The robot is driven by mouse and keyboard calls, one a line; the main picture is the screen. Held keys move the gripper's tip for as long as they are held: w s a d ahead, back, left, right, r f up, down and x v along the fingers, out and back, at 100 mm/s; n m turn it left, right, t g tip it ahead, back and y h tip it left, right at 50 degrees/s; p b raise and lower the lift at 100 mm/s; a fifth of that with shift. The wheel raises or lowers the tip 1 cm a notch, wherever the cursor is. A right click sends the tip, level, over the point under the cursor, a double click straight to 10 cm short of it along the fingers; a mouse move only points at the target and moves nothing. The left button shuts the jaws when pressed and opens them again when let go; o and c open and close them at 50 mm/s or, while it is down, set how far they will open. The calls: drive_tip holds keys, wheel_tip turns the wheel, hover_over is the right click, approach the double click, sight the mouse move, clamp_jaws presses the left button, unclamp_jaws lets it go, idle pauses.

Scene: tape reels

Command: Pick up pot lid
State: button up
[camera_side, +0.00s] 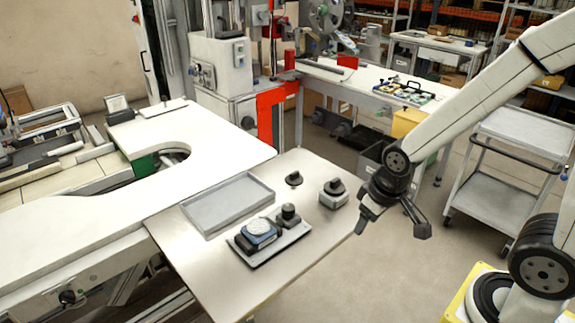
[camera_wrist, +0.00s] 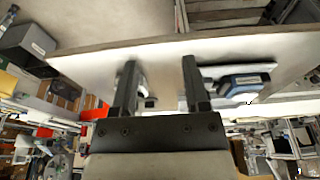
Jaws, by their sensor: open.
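In the side view, a small dark round piece with a knob (camera_side: 293,179), which looks like the pot lid, lies on the pale table (camera_side: 225,285) near its back edge. My gripper (camera_side: 391,230) hangs off the table's right side, apart from everything, with its fingers spread and empty. In the wrist view, my gripper (camera_wrist: 159,62) shows its two dark fingers wide apart against the table. A small grey and dark object shows partly between and behind the fingers; I cannot tell whether it is the lid.
A light block with a dark knob (camera_side: 333,194) stands right of the lid. A tray (camera_side: 268,250) holds a blue device (camera_side: 259,232) and a dark knobbed piece (camera_side: 288,215). An empty grey tray (camera_side: 205,222) lies left. A cart (camera_side: 510,150) stands behind my arm.

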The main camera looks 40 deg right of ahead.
drive_tip(key=shift+o, duration=0.2)
drive_tip(key=shift+w, duration=0.1)
wheel_tip(320, 180, up, 2)
drive_tip(key=m+g, duration=0.3)
drive_tip(key=m, duration=1.5)
hover_over(295, 172)
drive_tip(key=shift+f, duration=0.1)
drive_tip(key=shift+f, duration=1.25)
drive_tip(key=shift+f, duration=0.1)
